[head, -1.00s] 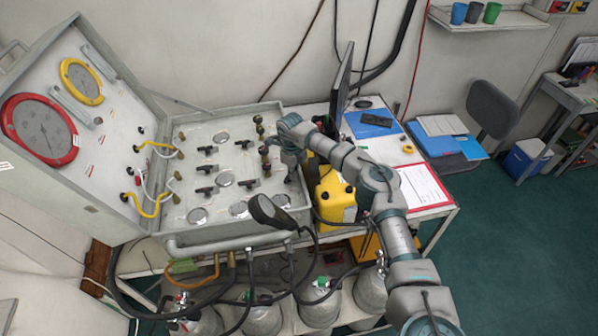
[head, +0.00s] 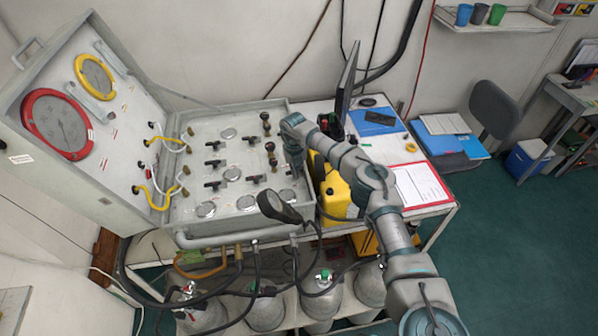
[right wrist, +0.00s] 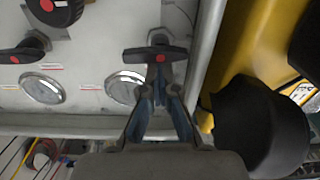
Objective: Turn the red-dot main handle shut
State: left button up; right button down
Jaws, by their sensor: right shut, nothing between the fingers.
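A black T-handle with a red dot (right wrist: 159,57) shows in the right wrist view, its bar lying crosswise in the picture. My right gripper (right wrist: 160,82) is shut, with its fingertips close at the handle's near side. I cannot tell whether they touch it. In the head view my right gripper (head: 298,168) reaches down at the right edge of the grey valve panel (head: 185,213) and hides this handle. A second red-dot handle (right wrist: 22,54) and a black knob with a red dot (right wrist: 55,10) sit further left. My left gripper is out of view.
A round gauge (right wrist: 124,87) lies just left of the handle. The panel's raised rim (right wrist: 207,50) and a yellow case (right wrist: 245,40) are close on the right. A black handset (head: 277,207) sticks up at the panel's front edge. Gas cylinders (head: 265,308) stand below.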

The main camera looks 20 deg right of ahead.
jog(key=shift+w+r+m+t, duration=0.3)
jog(key=shift+w+r+m, duration=0.2)
jog(key=shift+w+r, duration=0.2)
jog(key=c, duration=0.9)
grip_release()
jog(key=o, duration=0.7)
jog(key=shift+w+a, duration=0.25)
jog(key=shift+w+d+f, duration=0.3)
jog(key=shift+w+f, duration=0.15)
jog(key=shift+f, duration=0.2)
jog(key=shift+s+d, duration=0.25)
jog(key=shift+d, duration=0.1)
jog(key=shift+s, duration=0.25)
jog(key=shift+w+a, duration=0.1)
jog(key=shift+a, duration=0.35)
